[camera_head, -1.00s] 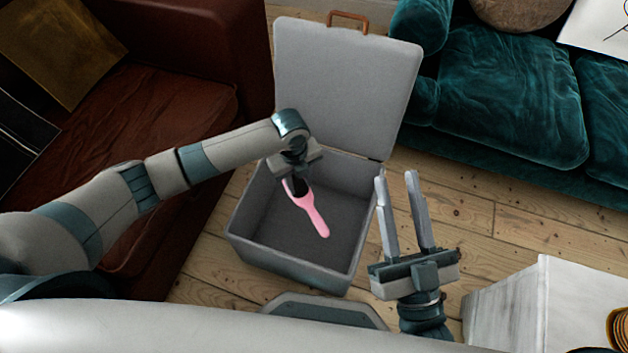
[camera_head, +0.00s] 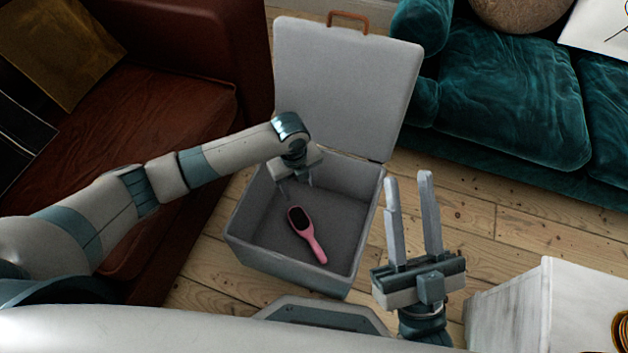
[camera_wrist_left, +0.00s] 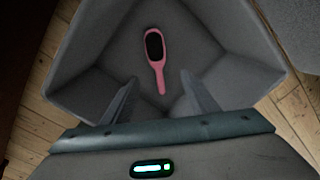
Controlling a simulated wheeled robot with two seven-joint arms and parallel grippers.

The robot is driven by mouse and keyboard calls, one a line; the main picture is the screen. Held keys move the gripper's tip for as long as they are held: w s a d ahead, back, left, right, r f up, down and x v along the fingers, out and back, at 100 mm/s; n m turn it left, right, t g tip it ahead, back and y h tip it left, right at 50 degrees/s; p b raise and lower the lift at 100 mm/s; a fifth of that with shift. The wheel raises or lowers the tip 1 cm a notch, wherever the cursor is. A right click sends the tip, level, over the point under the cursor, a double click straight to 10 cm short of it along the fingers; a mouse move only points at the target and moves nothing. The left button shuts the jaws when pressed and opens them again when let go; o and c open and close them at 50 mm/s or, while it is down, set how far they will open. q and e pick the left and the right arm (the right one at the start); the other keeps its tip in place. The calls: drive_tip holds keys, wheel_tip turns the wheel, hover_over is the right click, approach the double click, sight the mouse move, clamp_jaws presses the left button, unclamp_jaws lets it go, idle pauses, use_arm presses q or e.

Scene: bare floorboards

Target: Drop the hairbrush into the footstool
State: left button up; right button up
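The pink hairbrush (camera_head: 312,243) lies inside the open grey footstool (camera_head: 300,275), bristle side up. It also shows in the left wrist view (camera_wrist_left: 158,70), on the box floor beyond my fingertips. The footstool's lid (camera_head: 345,85) stands open at the back. My left gripper (camera_head: 298,192) is open and empty over the footstool's back left part, apart from the brush. Its fingers show spread in the left wrist view (camera_wrist_left: 155,100). My right gripper (camera_head: 408,182) is open and empty, to the right of the footstool, fingers pointing up in the picture.
A red-brown leather sofa (camera_head: 180,100) stands at the left and a teal velvet sofa (camera_head: 515,95) at the back right. A whitish block of furniture (camera_head: 535,310) is at the lower right. Bare floorboards (camera_head: 475,225) lie between them.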

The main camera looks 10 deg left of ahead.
use_arm(q)
drive_tip(key=shift+r, duration=0.1)
wheel_tip(320, 180, up, 17)
drive_tip(key=p, duration=0.4)
drive_tip(key=shift+s+a+p, duration=0.25)
drive_tip(key=shift+a+p, duration=0.1)
use_arm(e)
drive_tip(key=w+f+g+h, duration=0.3)
drive_tip(key=f+g, duration=0.6)
drive_tip(key=f, duration=0.5)
drive_tip(key=shift+w+f, duration=0.25)
